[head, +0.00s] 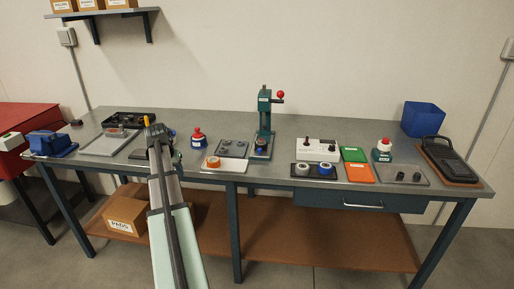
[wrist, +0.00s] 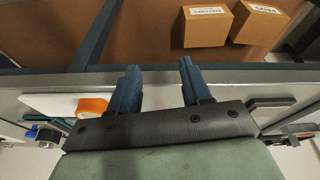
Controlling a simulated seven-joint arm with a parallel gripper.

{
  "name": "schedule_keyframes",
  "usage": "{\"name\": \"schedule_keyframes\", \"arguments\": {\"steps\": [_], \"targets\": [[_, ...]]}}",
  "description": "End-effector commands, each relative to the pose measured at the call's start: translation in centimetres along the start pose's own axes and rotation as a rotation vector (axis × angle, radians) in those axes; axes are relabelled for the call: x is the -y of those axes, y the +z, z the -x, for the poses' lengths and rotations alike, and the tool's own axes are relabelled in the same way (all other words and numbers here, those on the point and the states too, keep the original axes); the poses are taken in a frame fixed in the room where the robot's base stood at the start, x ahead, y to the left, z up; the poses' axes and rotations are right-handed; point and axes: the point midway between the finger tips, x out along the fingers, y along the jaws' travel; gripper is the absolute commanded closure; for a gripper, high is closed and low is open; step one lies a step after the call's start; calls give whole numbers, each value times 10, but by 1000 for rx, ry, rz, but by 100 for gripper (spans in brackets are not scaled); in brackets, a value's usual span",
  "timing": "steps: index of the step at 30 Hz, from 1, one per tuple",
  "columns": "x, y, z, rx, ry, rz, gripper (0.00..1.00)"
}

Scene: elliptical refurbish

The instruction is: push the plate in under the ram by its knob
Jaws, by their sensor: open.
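The green press (head: 265,112) with a red-ball lever stands at the back middle of the bench. A small plate with a dark blue knob (head: 259,150) shows at its foot; whether the plate is under the ram is too small to tell. My gripper (wrist: 157,88) is open and empty in the wrist view, its two blue fingers apart over the bench's front edge. In the head view my arm rises left of the press, and its fingers cannot be made out clearly.
A grey tray (head: 233,147) lies left of the press. A white control box (head: 317,149) is to its right. Cardboard boxes (wrist: 207,25) sit on the lower shelf.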

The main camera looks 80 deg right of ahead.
Motion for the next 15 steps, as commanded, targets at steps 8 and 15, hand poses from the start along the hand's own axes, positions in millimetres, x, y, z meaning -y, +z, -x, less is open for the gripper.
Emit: {"name": "schedule_keyframes", "arguments": {"steps": [8, 15], "targets": [[-127, -72, 41, -40, 59, -228, 52], [-237, -108, 82, -72, 108, -410, 52]]}}
